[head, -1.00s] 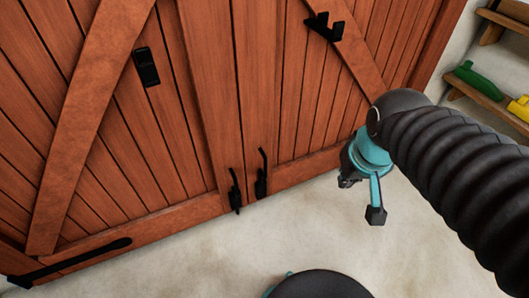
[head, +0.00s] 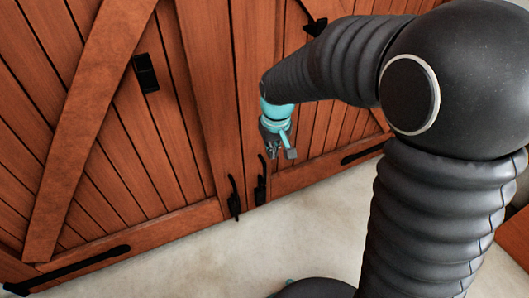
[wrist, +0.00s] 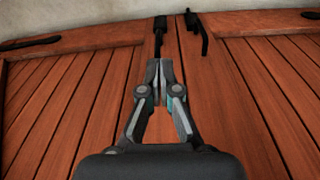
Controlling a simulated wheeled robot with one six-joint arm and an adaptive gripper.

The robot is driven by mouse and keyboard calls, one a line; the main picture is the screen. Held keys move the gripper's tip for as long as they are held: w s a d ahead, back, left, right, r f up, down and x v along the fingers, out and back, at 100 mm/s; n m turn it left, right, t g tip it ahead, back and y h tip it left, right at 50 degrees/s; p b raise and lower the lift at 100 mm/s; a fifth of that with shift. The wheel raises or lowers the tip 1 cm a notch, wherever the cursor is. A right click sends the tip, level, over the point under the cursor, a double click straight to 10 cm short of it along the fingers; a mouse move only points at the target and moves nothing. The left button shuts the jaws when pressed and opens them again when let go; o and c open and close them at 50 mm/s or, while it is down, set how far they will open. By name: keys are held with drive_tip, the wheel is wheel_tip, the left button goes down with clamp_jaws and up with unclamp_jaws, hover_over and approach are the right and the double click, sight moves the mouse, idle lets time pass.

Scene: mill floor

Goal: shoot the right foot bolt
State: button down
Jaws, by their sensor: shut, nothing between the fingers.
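The right foot bolt (head: 261,186) is a thin black upright rod with a bent top, low on the right door leaf, just right of the seam. The left foot bolt (head: 235,203) stands beside it on the left leaf. My gripper (head: 274,151) is shut and empty, above and slightly right of the right bolt's top in the head view. In the wrist view, with the floor at the top, my gripper (wrist: 160,66) points toward the right bolt (wrist: 159,36), with the left bolt (wrist: 197,31) to its right. I cannot tell whether the fingertips touch the bolt.
The wooden double door (head: 180,140) fills the background. A black latch plate (head: 145,73) sits on the left leaf, and strap hinges (head: 70,271) run along the bottom rails. The pale floor (head: 220,262) before the door is clear.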

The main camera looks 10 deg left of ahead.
drive_tip(key=r+t, duration=0.1)
drive_tip(key=r, duration=0.1)
hover_over(263, 161)
drive_tip(key=s, duration=0.3)
drive_tip(key=shift+d+f+n+y, duration=0.2)
drive_tip(key=shift+d+n+y, duration=0.1)
drive_tip(key=shift+d, duration=0.1)
drive_tip(key=x, duration=1.2)
drive_tip(key=shift+s+d+f+b, duration=0.1)
drive_tip(key=shift+d+f+b, duration=0.2)
drive_tip(key=shift+b, duration=0.1)
drive_tip(key=shift+d+f, duration=0.1)
drive_tip(key=shift+f, duration=0.6)
